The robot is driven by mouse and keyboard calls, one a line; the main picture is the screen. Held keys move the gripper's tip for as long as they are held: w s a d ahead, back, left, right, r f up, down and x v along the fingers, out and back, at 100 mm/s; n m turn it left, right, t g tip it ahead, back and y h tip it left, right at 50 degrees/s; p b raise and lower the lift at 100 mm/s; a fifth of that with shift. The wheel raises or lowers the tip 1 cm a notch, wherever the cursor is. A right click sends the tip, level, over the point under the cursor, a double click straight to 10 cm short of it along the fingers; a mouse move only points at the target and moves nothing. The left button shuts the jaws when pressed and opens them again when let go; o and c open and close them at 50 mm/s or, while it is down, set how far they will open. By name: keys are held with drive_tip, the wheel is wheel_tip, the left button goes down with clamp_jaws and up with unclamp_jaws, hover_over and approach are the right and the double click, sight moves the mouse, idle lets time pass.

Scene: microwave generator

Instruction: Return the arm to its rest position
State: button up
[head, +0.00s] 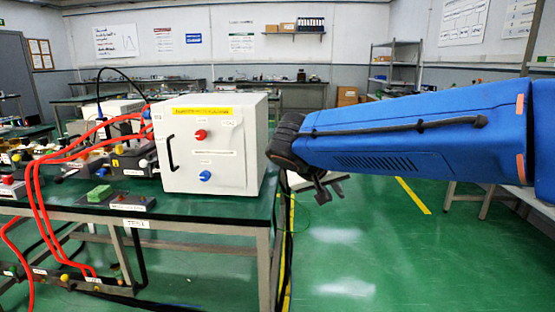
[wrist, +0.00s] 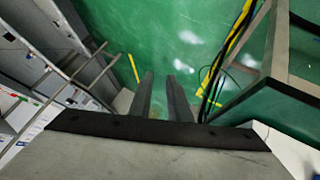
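My arm, in blue covers, reaches in from the right in the head view. My gripper (head: 331,189) hangs at its end, just right of the white box and clear of the table. In the wrist view the two dark fingers of my gripper (wrist: 161,86) stand apart with nothing between them, and green floor shows beyond. The white generator box (head: 213,145) with a red knob (head: 200,135) and a blue knob (head: 204,176) stands on the table.
The dark-topped table (head: 230,213) has its right edge close to my gripper. Red cables (head: 40,215) hang off its left side. A small green block (head: 99,193) lies on it. A metal shelf (head: 395,65) stands at the back. Open green floor (head: 370,260) lies below my arm.

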drive_tip(key=s+d+f+g+y, duration=0.25)
drive_tip(key=s+d+f, duration=0.35)
drive_tip(key=s+d, duration=0.65)
drive_tip(key=s+d+f+y, duration=0.1)
drive_tip(key=s+f, duration=0.3)
drive_tip(key=s, duration=0.3)
drive_tip(key=s+d+f+y, duration=0.1)
drive_tip(key=s+f+y, duration=0.1)
drive_tip(key=s+f, duration=0.2)
drive_tip(key=s, duration=0.3)
drive_tip(key=shift+f+n, duration=0.35)
drive_tip(key=shift+n, duration=0.05)
drive_tip(key=shift+s, duration=0.1)
